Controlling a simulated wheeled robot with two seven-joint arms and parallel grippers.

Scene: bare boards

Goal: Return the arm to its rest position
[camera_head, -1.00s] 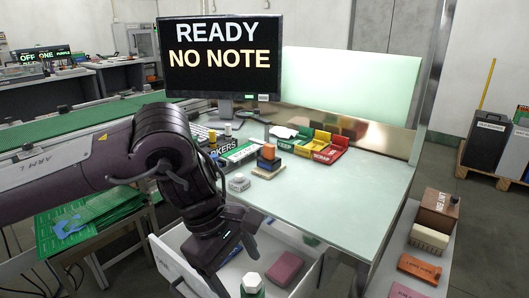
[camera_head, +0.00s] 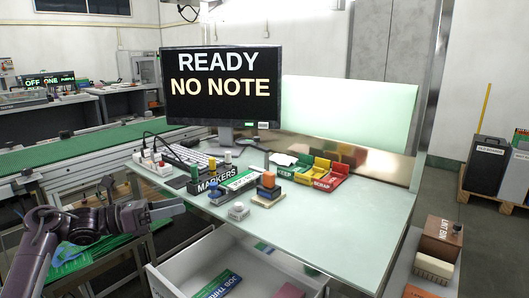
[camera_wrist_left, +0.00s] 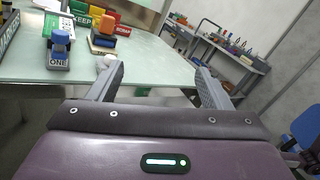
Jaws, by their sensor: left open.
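My left arm, dark purple (camera_head: 38,255), is folded low at the left of the head view. The table edge and a blue stamp marked ONE (camera_wrist_left: 60,48) show beyond the fingers. My right gripper is not in view.
A green conveyor (camera_head: 70,155) runs behind the arm. Green boards (camera_head: 95,252) lie close below it. The drawer holds a green labelled item (camera_head: 218,285) and a pink block (camera_head: 290,291). A marker box (camera_head: 208,186) and colored trays (camera_head: 310,172) stand on the table.

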